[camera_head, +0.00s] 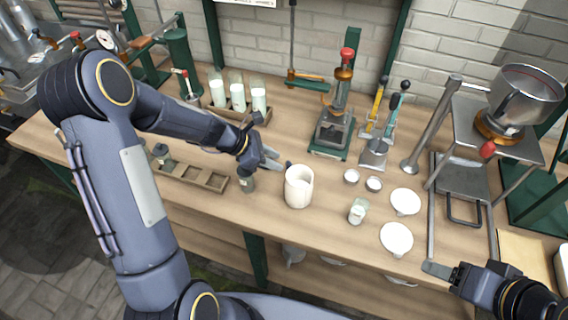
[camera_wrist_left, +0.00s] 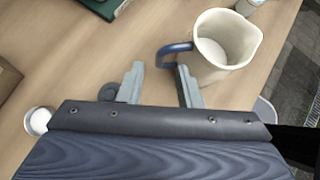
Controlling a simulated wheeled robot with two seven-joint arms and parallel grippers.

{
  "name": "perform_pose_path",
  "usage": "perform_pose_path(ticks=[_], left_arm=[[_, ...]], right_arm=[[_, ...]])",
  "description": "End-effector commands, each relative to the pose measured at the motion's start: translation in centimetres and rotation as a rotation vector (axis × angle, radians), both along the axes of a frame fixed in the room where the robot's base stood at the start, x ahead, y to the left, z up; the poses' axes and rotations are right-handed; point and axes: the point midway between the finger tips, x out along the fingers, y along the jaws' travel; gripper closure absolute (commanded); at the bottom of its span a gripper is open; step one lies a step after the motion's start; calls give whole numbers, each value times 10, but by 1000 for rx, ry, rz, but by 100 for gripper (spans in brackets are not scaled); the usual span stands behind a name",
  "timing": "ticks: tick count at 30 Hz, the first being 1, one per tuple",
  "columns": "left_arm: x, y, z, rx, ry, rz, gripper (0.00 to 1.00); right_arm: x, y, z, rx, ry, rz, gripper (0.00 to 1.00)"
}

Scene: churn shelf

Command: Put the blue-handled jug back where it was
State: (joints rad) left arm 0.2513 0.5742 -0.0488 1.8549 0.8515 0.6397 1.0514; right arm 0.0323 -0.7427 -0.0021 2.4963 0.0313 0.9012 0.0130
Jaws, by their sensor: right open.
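The cream jug (camera_head: 299,190) stands upright on the wooden bench, in front of the metal press. In the left wrist view the jug (camera_wrist_left: 238,45) shows its blue handle (camera_wrist_left: 172,50) and white contents. My left gripper (camera_head: 272,160) is just behind and left of the jug. In the left wrist view its fingers (camera_wrist_left: 160,82) are apart, and the handle's near end lies at the gap between the fingertips. I cannot tell whether a finger touches it. My right gripper (camera_head: 441,272) is open and empty at the bench's front right; only part of it shows.
Milk bottles (camera_head: 238,97) stand in a rack behind. Right of the jug are a small glass jar (camera_head: 357,211), small cups and white dishes (camera_head: 396,238). A green-based press (camera_head: 333,133) stands behind.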

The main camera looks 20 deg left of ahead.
Motion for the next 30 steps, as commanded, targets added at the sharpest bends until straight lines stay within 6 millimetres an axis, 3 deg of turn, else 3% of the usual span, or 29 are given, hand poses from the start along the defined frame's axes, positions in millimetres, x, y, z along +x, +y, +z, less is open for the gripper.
perform_pose_path(ticks=[3,9,14,17,21,24,30], left_arm=[[-8,17,19,2,-4,3,68],[-18,34,39,0,-2,1,68],[-27,38,54,20,-33,-36,68],[-47,32,81,93,-141,-161,68],[-102,20,129,291,-398,-473,68],[-151,12,150,466,-591,-733,68],[-229,8,158,806,-880,-1189,68]], right_arm=[[0,0,0,0,0,0,37],[0,0,-1,0,0,0,37],[0,0,0,0,0,0,37],[0,0,0,0,0,0,37],[0,0,0,0,0,0,37],[0,0,0,0,0,0,37],[0,0,-1,0,0,0,37]])
